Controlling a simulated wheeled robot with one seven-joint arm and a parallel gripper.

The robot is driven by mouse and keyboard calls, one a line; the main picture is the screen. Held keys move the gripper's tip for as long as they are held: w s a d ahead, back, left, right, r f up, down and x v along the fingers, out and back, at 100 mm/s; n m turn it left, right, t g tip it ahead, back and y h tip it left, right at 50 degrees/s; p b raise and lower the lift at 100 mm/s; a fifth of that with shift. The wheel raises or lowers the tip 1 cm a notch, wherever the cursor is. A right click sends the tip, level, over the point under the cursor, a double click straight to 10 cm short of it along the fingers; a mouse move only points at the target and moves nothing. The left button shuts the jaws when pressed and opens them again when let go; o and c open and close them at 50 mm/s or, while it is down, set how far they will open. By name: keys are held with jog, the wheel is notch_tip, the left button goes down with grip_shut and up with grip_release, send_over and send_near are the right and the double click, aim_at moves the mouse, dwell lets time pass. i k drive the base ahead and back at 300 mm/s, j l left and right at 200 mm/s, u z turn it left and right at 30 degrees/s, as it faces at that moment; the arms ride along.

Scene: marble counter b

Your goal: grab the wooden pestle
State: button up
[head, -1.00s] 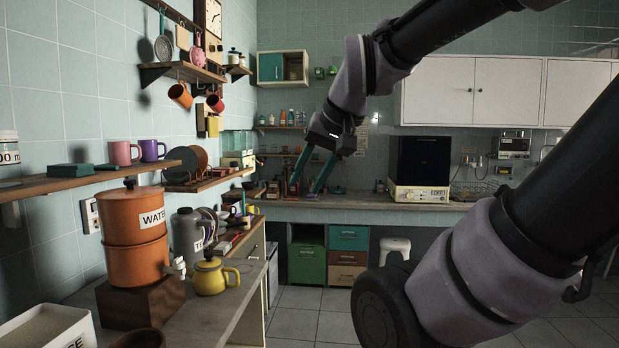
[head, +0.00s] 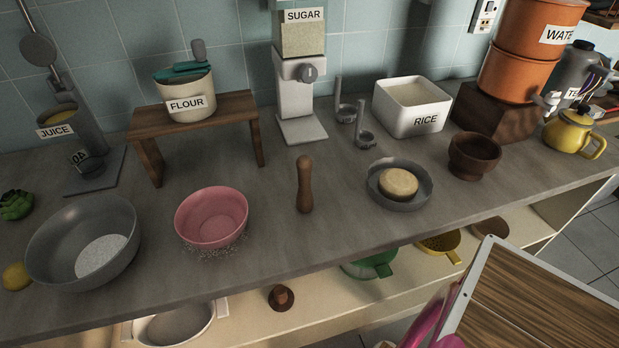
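The wooden pestle (head: 305,186) stands upright on the grey counter, between a pink bowl on its left and a grey dish on its right. It is brown, with a narrow waist and a rounded top. Nothing covers it or touches it. A dark wooden bowl (head: 473,156), shaped like a mortar, stands farther right on the counter. My gripper is not in view now.
The pink bowl (head: 211,216), the grey dish (head: 401,203) with a round bread-like thing, and a large grey bowl (head: 64,240) line the counter (head: 262,232). The sugar dispenser (head: 300,98) and rice box (head: 411,119) stand behind. A shelf (head: 345,288) lies below.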

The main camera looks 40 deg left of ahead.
aim_at(304, 200)
jog(key=u, duration=2.1)
jog(key=k+j, duration=0.2)
jog(key=j, duration=0.25)
jog(key=k+j+z, duration=0.1)
jog(key=j, duration=0.3)
jog(key=k+j+z, duration=0.1)
jog(key=k+j, duration=0.4)
jog(key=j, duration=0.3)
